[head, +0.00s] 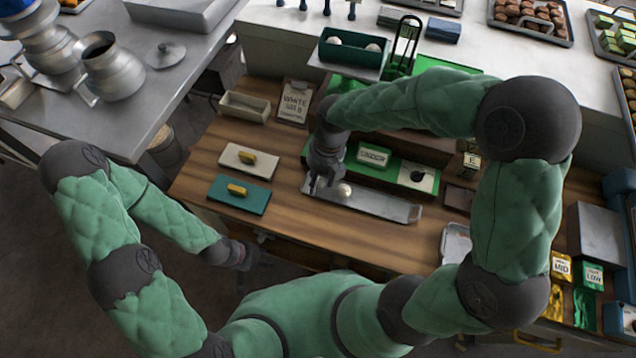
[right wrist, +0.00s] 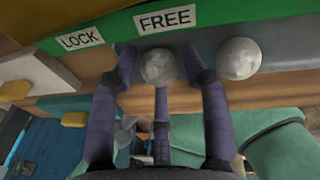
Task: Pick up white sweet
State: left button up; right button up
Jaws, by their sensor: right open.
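Two round white sweets show in the right wrist view: one (right wrist: 157,66) between my gripper's fingers, the other (right wrist: 238,58) just outside the right finger. In the head view one white sweet (head: 344,190) sits on a long metal tray (head: 385,207); the other seems hidden by my gripper. My right gripper (head: 322,186) is open at the tray's left part, its fingers (right wrist: 160,85) spread around the first sweet. I cannot tell whether they touch it. My left gripper (head: 256,264) is low, in front of the table edge, away from the sweets; its fingers are unclear.
A green strip with LOCK (right wrist: 81,40) and FREE (right wrist: 166,20) labels runs beside the sweets. A green box (head: 340,58) with pale round items stands behind. Cream (head: 245,162) and teal (head: 225,198) boards with yellow blocks lie left.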

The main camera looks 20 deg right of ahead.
jog(key=c, duration=0.7)
jog(key=shift+c, duration=0.3)
jog(key=shift+r, duration=0.1)
